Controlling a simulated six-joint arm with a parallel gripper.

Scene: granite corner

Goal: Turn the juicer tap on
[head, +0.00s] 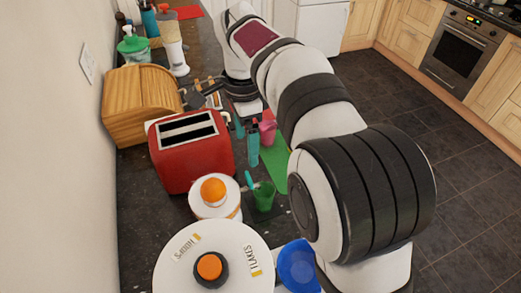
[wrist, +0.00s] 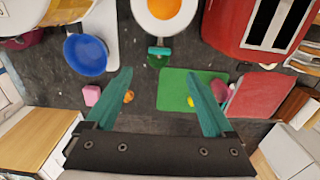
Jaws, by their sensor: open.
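The juicer (head: 215,207) is a white round body with an orange on top, in front of the red toaster in the head view. It also shows at the top of the wrist view (wrist: 142,14). A small teal tap lever (wrist: 160,50) sticks out from its side, above a green cup (head: 264,197). My gripper (head: 246,137) has teal fingers, spread open with nothing between them. In the wrist view the open fingers (wrist: 158,73) point towards the lever, which lies beyond the fingertips, apart from them.
The red toaster (head: 190,155) stands behind the juicer. A green mat (head: 275,160) and a pink cup (head: 268,132) are near my gripper. A blue bowl (head: 299,266) and a large white cereal dispenser (head: 215,245) stand at the front. A wooden bread box (head: 138,103) is by the wall.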

